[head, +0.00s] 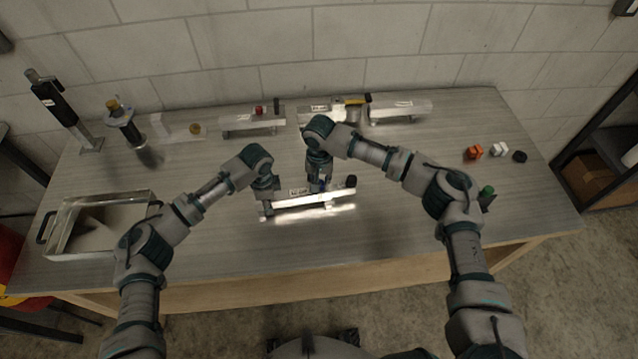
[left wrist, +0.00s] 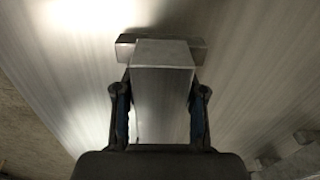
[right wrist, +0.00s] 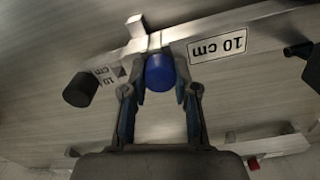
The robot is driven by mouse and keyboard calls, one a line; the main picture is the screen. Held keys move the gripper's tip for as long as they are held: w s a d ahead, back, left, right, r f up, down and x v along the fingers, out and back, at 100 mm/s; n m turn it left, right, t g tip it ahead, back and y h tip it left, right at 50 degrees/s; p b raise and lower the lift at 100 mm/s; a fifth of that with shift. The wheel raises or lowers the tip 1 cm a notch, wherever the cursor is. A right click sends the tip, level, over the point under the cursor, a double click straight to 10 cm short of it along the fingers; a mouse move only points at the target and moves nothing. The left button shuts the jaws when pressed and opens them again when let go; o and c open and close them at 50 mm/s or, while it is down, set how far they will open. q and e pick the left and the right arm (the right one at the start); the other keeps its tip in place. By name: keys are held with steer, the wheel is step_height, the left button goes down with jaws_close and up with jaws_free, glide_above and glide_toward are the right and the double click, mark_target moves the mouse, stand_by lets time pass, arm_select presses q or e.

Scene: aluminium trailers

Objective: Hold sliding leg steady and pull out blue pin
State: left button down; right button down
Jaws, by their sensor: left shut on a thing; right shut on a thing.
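The sliding leg (head: 315,201), a bright square metal bar with a 10 cm label, lies on the bench top in the head view. My left gripper (head: 267,196) is shut on its left end. In the left wrist view, the fingers press on both sides of the metal bar (left wrist: 162,85), below a crosspiece. The blue pin (right wrist: 160,71) stands out from the bar's side in the right wrist view, seen end-on as a round cap. My right gripper (head: 319,183) is shut on it, one finger on each side. How deep the pin sits is hidden.
A black round knob (right wrist: 81,90) is near the pin. More metal assemblies (head: 252,121) stand along the back of the bench. Orange, white and black nuts (head: 497,150) and a green-topped part (head: 487,193) are at the right.

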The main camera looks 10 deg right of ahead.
mark_target(320, 181)
step_height(320, 181, up, 10)
steer(key=shift+f, duration=0.1)
arm_select(q)
steer(key=c, duration=0.6)
jaws_free()
steer(key=shift+d, duration=0.1)
arm_select(e)
steer(key=shift+w, duration=0.1)
arm_select(q)
step_height(320, 181, up, 12)
steer(key=shift+w+f, duration=0.1)
